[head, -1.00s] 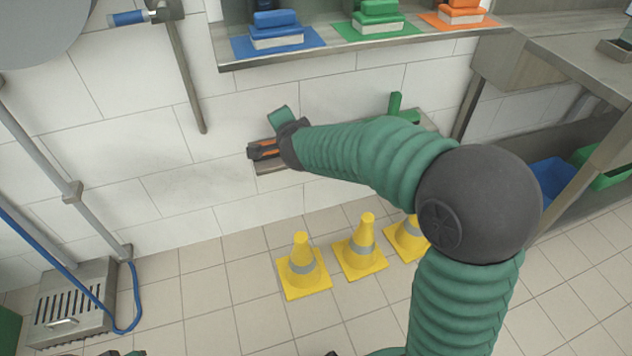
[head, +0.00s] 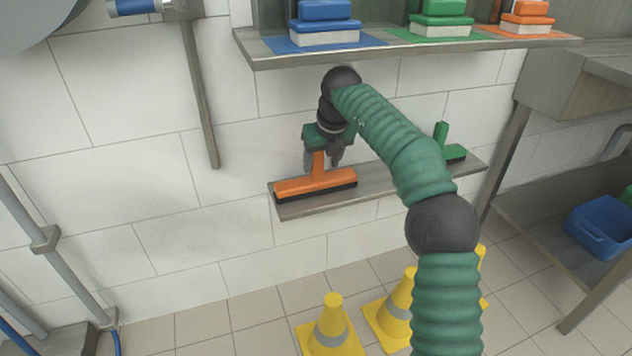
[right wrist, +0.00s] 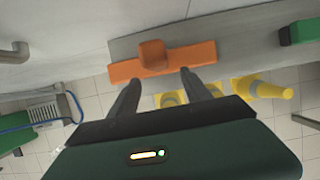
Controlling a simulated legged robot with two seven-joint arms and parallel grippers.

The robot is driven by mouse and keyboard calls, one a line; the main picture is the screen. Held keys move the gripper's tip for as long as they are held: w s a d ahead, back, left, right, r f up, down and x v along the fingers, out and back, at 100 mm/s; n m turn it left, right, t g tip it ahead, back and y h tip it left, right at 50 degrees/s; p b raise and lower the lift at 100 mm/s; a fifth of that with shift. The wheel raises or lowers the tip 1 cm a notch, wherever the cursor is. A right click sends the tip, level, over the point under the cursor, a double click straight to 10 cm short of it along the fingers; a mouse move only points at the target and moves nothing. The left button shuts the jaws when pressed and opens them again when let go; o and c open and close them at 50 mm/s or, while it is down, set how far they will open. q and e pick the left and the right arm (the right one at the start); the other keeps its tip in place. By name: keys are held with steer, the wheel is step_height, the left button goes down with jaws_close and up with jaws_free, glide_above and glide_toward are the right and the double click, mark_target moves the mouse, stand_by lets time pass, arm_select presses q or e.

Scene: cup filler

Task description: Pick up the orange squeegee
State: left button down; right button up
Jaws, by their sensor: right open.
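The orange squeegee (head: 316,185) lies on the left end of the lower wall shelf (head: 380,185), its handle pointing up. My right gripper (head: 322,163) is just above it, pointing down, with its fingers on either side of the handle in the head view. In the right wrist view the squeegee (right wrist: 163,62) lies ahead of the open fingers (right wrist: 157,85), and its handle stub (right wrist: 152,54) shows whole, not between the tips. My left gripper is not in view.
A green squeegee (head: 446,147) stands on the same shelf to the right. An upper shelf (head: 390,47) with blue, green and orange brushes hangs above my gripper. Yellow cones (head: 331,330) stand on the floor below.

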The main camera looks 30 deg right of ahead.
steer(key=w+p, duration=0.2)
steer(key=w, duration=0.1)
steer(key=w+d+p, duration=0.1)
steer(key=shift+w+r+p, duration=0.15)
steer(key=shift+r+p, duration=0.1)
steer(key=shift+p, duration=0.1)
steer(key=b+x, duration=0.2)
steer(key=shift+f, duration=0.4)
steer(key=shift+w+d+f, duration=0.1)
steer(key=shift+f, duration=0.35)
steer(key=shift+r, duration=0.15)
steer(key=shift+c, duration=0.2)
jaws_close()
